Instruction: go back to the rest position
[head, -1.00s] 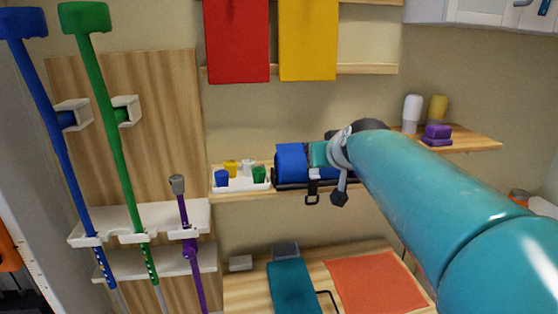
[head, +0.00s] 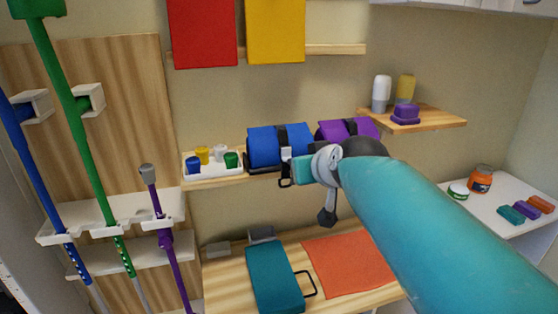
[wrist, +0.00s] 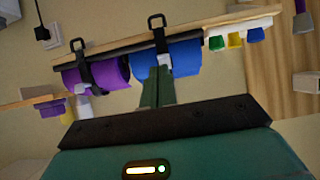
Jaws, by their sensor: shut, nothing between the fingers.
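My gripper (wrist: 157,72) is shut and empty. In the wrist view its fingers point at the shelf with the rolls, overlapping the lower edge of the blue roll. Whether they touch it cannot be told. In the head view my gripper (head: 303,171) is in front of the rolls, at the end of my teal arm reaching in from the lower right. The blue roll (head: 267,146) and the purple roll (head: 360,128) lie strapped side by side on the shelf. They also show in the wrist view, the blue roll (wrist: 183,58) right of the purple roll (wrist: 105,73).
A white tray (head: 198,172) with several small coloured items stands left of the rolls. Crutches hang at the left. A teal pad (head: 275,277) and an orange mat (head: 350,263) lie on the lower bench. A side shelf (head: 445,121) and white table (head: 487,209) are right.

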